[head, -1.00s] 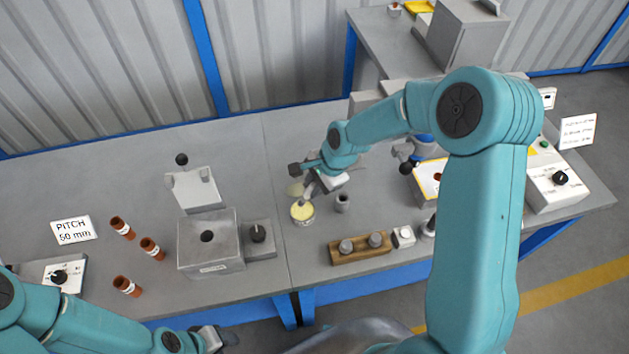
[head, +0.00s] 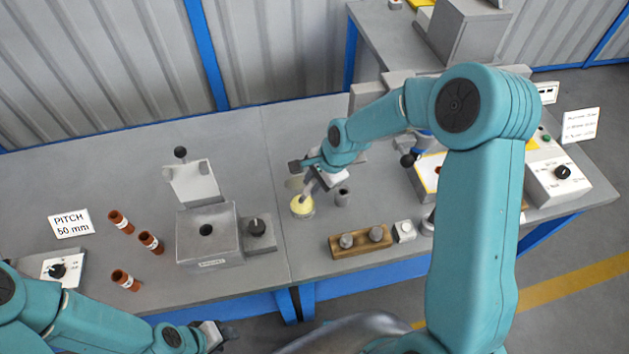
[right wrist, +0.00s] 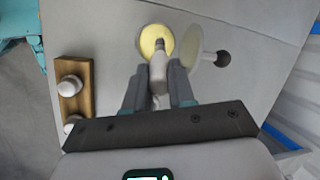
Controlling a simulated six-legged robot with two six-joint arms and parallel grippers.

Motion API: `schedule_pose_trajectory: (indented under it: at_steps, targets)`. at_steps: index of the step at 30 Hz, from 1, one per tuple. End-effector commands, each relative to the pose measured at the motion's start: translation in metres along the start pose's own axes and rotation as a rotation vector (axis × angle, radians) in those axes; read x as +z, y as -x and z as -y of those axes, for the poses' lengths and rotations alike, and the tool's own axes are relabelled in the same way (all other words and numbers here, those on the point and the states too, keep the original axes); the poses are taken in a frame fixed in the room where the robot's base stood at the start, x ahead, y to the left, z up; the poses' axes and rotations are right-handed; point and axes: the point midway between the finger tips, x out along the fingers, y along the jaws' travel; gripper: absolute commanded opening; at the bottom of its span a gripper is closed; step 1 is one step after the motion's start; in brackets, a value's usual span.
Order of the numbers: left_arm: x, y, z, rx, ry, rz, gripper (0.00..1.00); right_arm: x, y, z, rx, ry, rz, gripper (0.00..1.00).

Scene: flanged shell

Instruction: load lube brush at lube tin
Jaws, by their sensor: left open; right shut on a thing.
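The lube tin (head: 302,210) is a small round tin with yellow contents, open on the bench. It also shows in the right wrist view (right wrist: 147,40). My right gripper (right wrist: 158,88) is shut on the grey lube brush (right wrist: 158,72), which also shows in the head view (head: 309,190). The brush points down at the tin, its tip over or in the yellow; I cannot tell how deep. A pale disc, seemingly the tin's lid (right wrist: 194,46), stands open beside it. My left gripper (head: 226,336) is open and empty in front of the bench's edge.
A wooden block (head: 362,250) with knobs sits in front. To the left are a metal box (head: 208,248), its raised plate (head: 192,184) and several red-brown tubes (head: 151,242).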

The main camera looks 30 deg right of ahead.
Motion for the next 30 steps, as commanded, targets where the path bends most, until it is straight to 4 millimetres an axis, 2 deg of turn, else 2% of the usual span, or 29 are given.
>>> schedule_pose_trajectory:
  at_steps: [30]
  targets:
    - [0.0,-0.009,0.003,0.0,0.0,0.0,0.43,-0.002,-0.011,-0.003,0.0,0.0,0.0,0.0]
